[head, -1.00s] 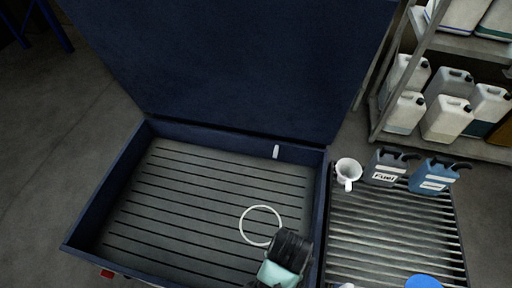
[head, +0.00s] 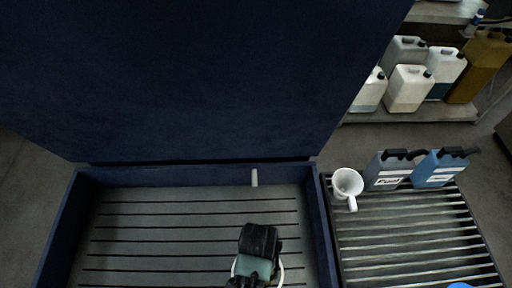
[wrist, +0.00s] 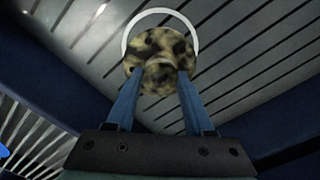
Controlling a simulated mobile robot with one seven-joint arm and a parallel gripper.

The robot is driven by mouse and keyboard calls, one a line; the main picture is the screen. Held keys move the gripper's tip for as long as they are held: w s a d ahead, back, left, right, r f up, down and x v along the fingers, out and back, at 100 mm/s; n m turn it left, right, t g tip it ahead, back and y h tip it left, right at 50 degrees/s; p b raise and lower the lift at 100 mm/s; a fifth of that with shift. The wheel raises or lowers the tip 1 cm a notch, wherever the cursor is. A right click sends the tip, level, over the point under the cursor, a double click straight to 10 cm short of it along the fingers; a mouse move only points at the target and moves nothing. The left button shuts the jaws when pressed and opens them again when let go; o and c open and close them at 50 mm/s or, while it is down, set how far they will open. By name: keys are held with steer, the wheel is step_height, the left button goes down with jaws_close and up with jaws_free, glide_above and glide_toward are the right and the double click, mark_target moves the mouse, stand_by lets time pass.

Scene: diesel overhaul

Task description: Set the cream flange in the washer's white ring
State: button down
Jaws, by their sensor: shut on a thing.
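The washer (head: 322,225) is a dark blue tub with a slatted grey floor and a raised lid. Its white ring (head: 282,272) lies on the floor, partly hidden behind my gripper (head: 257,250) in the head view. In the wrist view my gripper (wrist: 159,88) is shut on the cream flange (wrist: 150,45), a round piece mottled with dark stains. The flange shows against the ring's inside, with the ring's arc (wrist: 160,12) visible above and beside it. I cannot tell how high the flange is above the floor. The head view hides the flange.
A slatted rack (head: 400,237) stands right of the washer. A small white peg (head: 254,177) is at the tub's back wall. Shelves with several jugs stand behind.

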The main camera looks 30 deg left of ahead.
steer(key=shift+f, duration=3.4)
steer(key=shift+f, duration=0.2)
steer(key=shift+c, duration=1.4)
jaws_free()
steer(key=shift+r, duration=0.15)
step_height(320, 180, up, 12)
steer(key=shift+r, duration=0.1)
